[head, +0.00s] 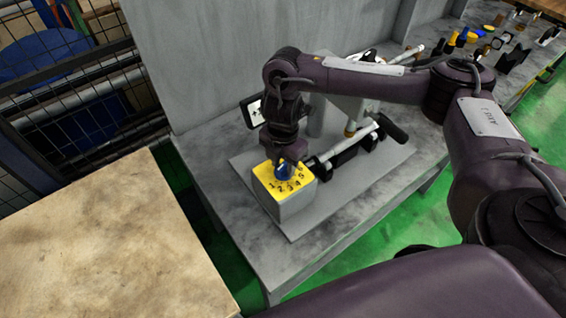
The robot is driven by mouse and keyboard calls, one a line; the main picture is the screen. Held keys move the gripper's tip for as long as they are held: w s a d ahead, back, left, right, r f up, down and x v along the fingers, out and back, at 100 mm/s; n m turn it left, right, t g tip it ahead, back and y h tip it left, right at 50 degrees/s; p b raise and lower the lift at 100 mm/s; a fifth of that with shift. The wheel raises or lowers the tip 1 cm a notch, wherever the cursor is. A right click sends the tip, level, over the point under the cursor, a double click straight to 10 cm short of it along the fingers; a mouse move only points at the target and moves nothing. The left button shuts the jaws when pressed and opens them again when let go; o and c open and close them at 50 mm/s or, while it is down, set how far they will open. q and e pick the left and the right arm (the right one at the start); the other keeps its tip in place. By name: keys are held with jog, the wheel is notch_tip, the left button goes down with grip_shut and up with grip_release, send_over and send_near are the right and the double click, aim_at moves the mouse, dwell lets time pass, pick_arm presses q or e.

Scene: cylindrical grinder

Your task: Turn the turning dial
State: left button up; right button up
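The digits run along the front and right edges of the face. My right gripper (286,160) points down over the dial from above. Its fingertips are at the dial, but they are too small and dark to tell whether they grip it. The gripper and wrist hide the back part of the dial and face. My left gripper is not in view.
The box stands on a light plate (305,222) on a grey bench (207,188). Right behind it are the grinder's metal rod and black handle (389,128). A tall grey panel (200,60) rises behind. A tan tabletop (100,245) lies at left, with a gap of green floor between.

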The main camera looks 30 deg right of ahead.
grip_shut()
jog(key=shift+n, duration=0.3)
jog(key=shift+n+p, duration=0.3)
jog(key=shift+n, duration=2.3)
grip_release()
